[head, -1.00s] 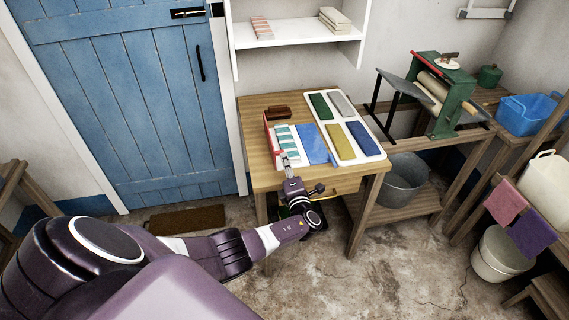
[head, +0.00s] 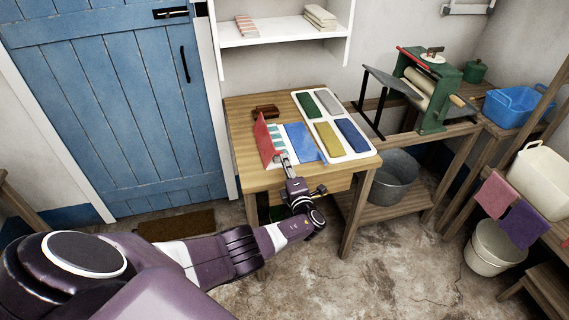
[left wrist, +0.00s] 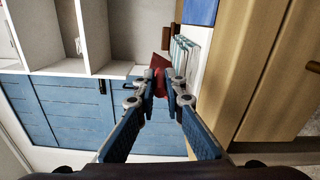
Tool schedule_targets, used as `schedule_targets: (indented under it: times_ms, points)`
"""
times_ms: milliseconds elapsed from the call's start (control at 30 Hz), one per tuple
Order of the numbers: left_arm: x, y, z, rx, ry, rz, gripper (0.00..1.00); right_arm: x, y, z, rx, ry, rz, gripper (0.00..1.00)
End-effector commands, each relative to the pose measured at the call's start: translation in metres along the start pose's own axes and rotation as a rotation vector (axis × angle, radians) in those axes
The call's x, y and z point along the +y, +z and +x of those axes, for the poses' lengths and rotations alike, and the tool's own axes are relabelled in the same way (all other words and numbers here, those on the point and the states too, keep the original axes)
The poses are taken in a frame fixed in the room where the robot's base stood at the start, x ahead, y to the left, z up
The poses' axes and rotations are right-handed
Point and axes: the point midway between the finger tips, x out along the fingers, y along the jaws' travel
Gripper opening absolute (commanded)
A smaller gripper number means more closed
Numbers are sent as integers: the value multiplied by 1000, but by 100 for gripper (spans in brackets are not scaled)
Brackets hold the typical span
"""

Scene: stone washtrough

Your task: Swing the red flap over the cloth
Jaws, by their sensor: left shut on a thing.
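The red flap (head: 264,138) stands up steeply at the left side of the folding board on the wooden table. The striped teal and white cloth (head: 279,138) lies beside it, partly hidden behind the flap and my gripper. The blue panel (head: 303,141) lies flat to the right of the cloth. My left gripper (head: 285,160) is at the flap's near edge. In the left wrist view its fingertips (left wrist: 160,88) are closed on the red flap (left wrist: 160,64), with the striped cloth (left wrist: 183,55) close by. My right gripper is out of view.
A white tray (head: 369,151) with several folded coloured cloths lies right of the board. A brown brush-like object (head: 265,111) sits behind the flap. A metal bucket (head: 396,178) stands on the shelf to the right. A green mangle (head: 437,95) stands further right.

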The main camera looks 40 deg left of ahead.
Motion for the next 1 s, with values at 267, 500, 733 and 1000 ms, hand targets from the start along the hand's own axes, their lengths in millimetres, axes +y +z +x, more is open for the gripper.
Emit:
schedule_targets:
  times_ms: [267,500,733,1000]
  points:
    - [-4,-2,-2,2,-8,0,0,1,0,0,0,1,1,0]
    - [-3,-2,-1,2,-6,0,27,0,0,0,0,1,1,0]
    - [-2,-1,-1,2,-3,0,27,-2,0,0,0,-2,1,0]
    - [-3,-1,-12,0,-4,-1,27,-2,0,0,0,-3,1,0]
